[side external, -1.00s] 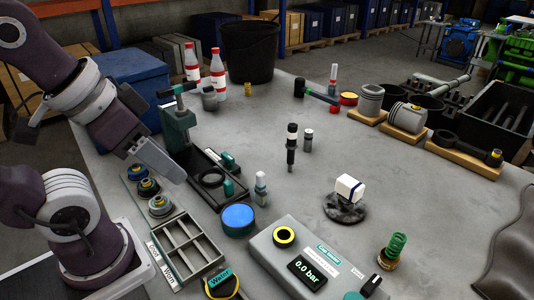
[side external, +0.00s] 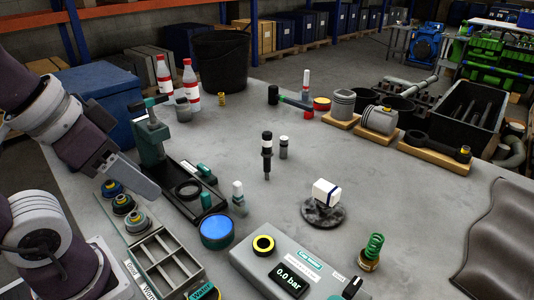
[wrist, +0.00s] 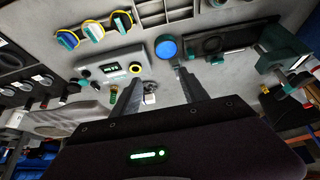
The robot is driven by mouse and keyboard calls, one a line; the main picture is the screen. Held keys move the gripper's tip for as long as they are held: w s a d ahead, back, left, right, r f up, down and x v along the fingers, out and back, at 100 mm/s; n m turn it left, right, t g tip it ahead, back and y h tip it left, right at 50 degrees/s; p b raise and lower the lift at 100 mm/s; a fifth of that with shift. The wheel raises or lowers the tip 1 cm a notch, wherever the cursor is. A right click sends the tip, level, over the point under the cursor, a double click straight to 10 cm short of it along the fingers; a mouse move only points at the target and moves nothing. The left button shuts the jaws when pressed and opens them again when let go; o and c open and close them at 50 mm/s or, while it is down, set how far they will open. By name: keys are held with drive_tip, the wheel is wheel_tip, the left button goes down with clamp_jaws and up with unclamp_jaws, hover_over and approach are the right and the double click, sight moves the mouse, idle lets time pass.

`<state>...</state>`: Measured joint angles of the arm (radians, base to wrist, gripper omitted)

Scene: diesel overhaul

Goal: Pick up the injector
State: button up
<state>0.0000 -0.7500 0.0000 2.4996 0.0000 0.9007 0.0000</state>
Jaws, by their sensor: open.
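What looks like the injector (side external: 267,158) is a dark, slim upright piece with a pale band and a narrow lower end. It stands near the middle of the grey table in the side view. I cannot pick it out surely in the wrist view. My gripper (side external: 148,192) is at the left in the side view, above the table by the parts tray and well left of the injector. In the wrist view my gripper (wrist: 157,86) has its two fingers spread apart, with nothing held between them.
A shorter dark cylinder (side external: 283,148) stands just right of the injector. A green press stand (side external: 152,140), white-green bottle (side external: 238,196), blue disc (side external: 216,231) and grey tester (side external: 300,265) stand around. A white block (side external: 326,192) sits on a dark pad.

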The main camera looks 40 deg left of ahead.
drive_tip(key=w+d+r+n+g+h, duration=0.2)
drive_tip(key=w+d+r+n+h, duration=0.2)
drive_tip(key=w+d+r+n, duration=0.25)
drive_tip(key=n+t+h, duration=0.4)
drive_tip(key=n+t, duration=0.3)
drive_tip(key=n, duration=1.3)
hover_over(267, 158)
drive_tip(key=s, duration=0.4)
drive_tip(key=w+a+f+n, duration=0.1)
drive_tip(key=a+f, duration=0.1)
drive_tip(key=f, duration=0.9)
drive_tip(key=w+a+f+n, duration=0.1)
drive_tip(key=a+f+n, duration=0.1)
drive_tip(key=f, duration=0.8)
drive_tip(key=shift+t, duration=0.3)
drive_tip(key=x, duration=0.8)
drive_tip(key=shift+s+f, duration=0.25)
drive_tip(key=shift+f, duration=0.1)
drive_tip(key=shift+r, duration=0.1)
clamp_jaws()
